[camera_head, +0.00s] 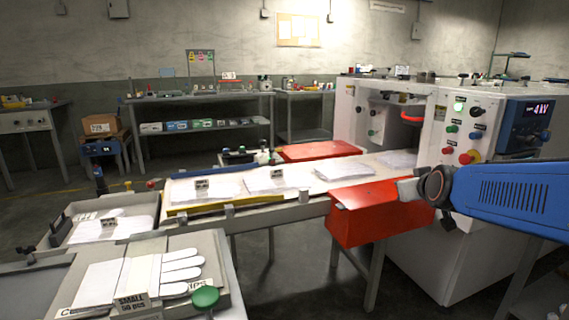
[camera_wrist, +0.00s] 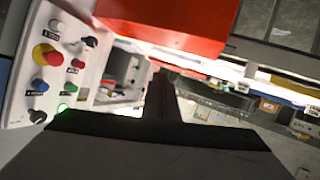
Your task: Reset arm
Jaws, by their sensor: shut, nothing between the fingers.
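My gripper (camera_wrist: 161,82) shows in the wrist view as a dark, narrow shape, with its fingers together and nothing between them. My blue arm (camera_head: 510,195) reaches in from the right in the head view, in front of the white machine (camera_head: 385,135) and beside a red cover (camera_head: 375,208). The gripper's fingers cannot be made out in the head view. In the wrist view, which is turned over, the machine's button panel (camera_wrist: 55,75) is on the left and a red part (camera_wrist: 185,25) is above the gripper.
A packing station (camera_head: 225,300) with a green button (camera_head: 205,297) is at front left. Shelves and benches line the back wall.

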